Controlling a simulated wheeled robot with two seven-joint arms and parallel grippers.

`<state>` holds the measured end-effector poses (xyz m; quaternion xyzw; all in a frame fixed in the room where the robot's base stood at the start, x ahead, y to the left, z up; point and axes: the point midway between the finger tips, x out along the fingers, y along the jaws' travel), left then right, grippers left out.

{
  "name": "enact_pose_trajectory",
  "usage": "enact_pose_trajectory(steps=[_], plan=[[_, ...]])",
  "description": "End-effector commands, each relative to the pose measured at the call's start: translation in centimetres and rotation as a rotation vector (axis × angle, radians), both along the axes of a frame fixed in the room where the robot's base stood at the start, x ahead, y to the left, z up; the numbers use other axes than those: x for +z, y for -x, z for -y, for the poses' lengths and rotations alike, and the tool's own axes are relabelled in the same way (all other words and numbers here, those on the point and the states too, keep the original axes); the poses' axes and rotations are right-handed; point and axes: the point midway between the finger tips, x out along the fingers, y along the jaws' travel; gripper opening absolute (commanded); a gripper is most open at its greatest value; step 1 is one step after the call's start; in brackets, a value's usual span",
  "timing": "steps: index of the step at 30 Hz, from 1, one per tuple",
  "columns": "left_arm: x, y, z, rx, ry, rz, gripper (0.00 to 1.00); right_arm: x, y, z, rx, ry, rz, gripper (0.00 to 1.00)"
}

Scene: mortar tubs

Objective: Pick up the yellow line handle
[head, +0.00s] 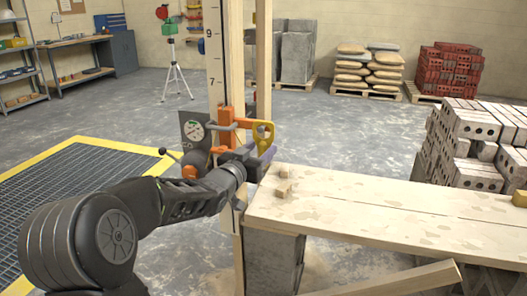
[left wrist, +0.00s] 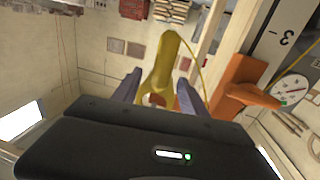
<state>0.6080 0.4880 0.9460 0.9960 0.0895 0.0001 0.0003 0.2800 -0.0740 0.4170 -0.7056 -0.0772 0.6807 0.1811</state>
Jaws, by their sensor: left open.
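The yellow line handle (head: 264,128) shows in the head view beside an orange bracket (head: 231,113) on the upright measuring post (head: 215,68). In the left wrist view the yellow handle (left wrist: 166,60) lies between the two purple-grey fingers, with a thin yellow line running from its top. My left gripper (head: 264,157) is open, right at the lower part of the handle. In the left wrist view gaps show between the fingers of the left gripper (left wrist: 159,76) and the handle's narrow part. My right gripper is not in view.
A round dial gauge (head: 194,131) and a lever sit on the post left of the bracket. A plank bench (head: 370,205) with small wooden blocks (head: 283,181) stands right of my gripper. Grey bricks (head: 470,135) are stacked at the right. Floor behind the bench is open.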

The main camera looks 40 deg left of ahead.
Motion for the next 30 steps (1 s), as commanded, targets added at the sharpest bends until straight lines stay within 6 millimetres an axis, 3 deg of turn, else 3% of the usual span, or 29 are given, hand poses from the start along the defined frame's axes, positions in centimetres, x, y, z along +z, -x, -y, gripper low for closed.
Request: enact_pose_trajectory(steps=[6,24,30], plan=[[0.0,-2.4,-0.5,0.001,0.000,0.000,0.51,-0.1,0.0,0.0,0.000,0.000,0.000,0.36],[0.0,-2.4,-0.5,0.000,0.000,0.000,0.51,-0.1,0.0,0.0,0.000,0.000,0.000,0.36],[0.0,-2.4,-0.5,0.000,0.000,0.000,0.34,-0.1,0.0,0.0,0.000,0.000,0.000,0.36]])
